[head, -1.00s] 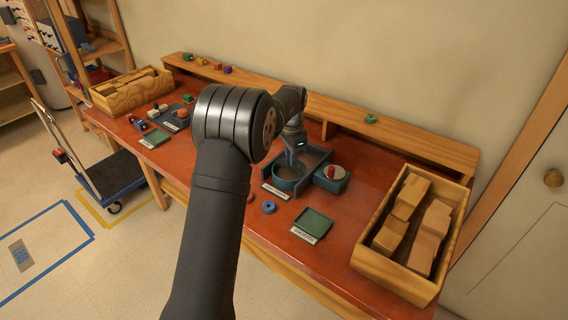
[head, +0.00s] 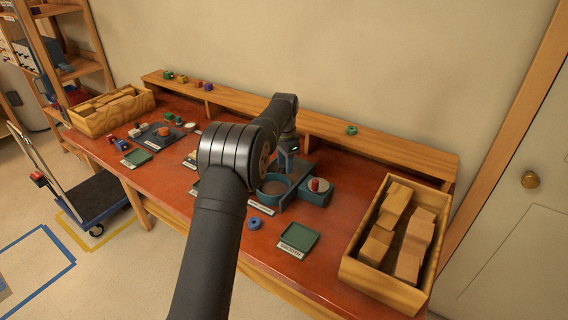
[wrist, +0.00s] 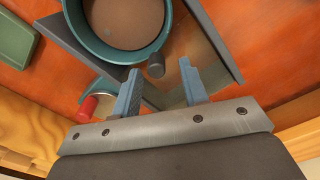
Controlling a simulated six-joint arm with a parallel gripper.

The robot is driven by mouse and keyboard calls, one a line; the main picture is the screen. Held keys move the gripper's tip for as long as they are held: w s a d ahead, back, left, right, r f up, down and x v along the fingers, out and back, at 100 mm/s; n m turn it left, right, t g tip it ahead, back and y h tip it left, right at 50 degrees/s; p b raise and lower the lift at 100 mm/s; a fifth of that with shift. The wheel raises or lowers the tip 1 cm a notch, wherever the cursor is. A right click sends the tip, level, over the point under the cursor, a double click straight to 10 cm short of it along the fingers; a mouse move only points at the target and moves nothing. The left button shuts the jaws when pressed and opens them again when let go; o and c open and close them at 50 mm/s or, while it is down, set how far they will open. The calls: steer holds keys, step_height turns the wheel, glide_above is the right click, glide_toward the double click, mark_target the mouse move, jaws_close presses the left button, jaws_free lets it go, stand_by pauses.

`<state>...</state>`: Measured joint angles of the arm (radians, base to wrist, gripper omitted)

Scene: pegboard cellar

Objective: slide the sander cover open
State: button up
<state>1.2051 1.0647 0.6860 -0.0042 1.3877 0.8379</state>
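The sander is a teal unit with a round teal ring around a brown disc (head: 272,187) on the red bench. In the wrist view the ring (wrist: 163,45) fills the upper left. A short dark grey knob (wrist: 156,66) stands beside the ring, apparently on a see-through, brownish cover panel (wrist: 196,45); its outline is hard to make out. My gripper (wrist: 160,72) is open, its two blue-grey fingers on either side of the knob's near end, with a gap on each side. In the head view my gripper (head: 286,163) is low over the sander's back, partly hidden by my arm.
A teal box with a red-knobbed round top (head: 318,188) adjoins the sander on the right. A green tray (head: 299,237) and a blue ring (head: 254,223) lie in front. A wooden crate of blocks (head: 351,262) stands right; a raised shelf (head: 385,146) runs behind.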

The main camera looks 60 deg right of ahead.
step_height(320, 180, up, 17)
steer(key=shift+r, duration=0.2)
stand_by(0.5)
steer(key=shift+f, duration=0.1)
stand_by(0.5)
step_height(320, 180, down, 17)
steer(key=shift+a+f, duration=0.1)
steer(key=shift+f, duration=0.1)
stand_by(0.4)
step_height(320, 180, up, 17)
step_height(320, 180, down, 17)
steer(key=shift+a+f, duration=0.1)
steer(key=shift+f, duration=0.1)
steer(key=a, duration=1.1)
steer(key=shift+r, duration=0.25)
step_height(320, 180, up, 17)
steer(key=shift+d, duration=0.15)
stand_by(0.4)
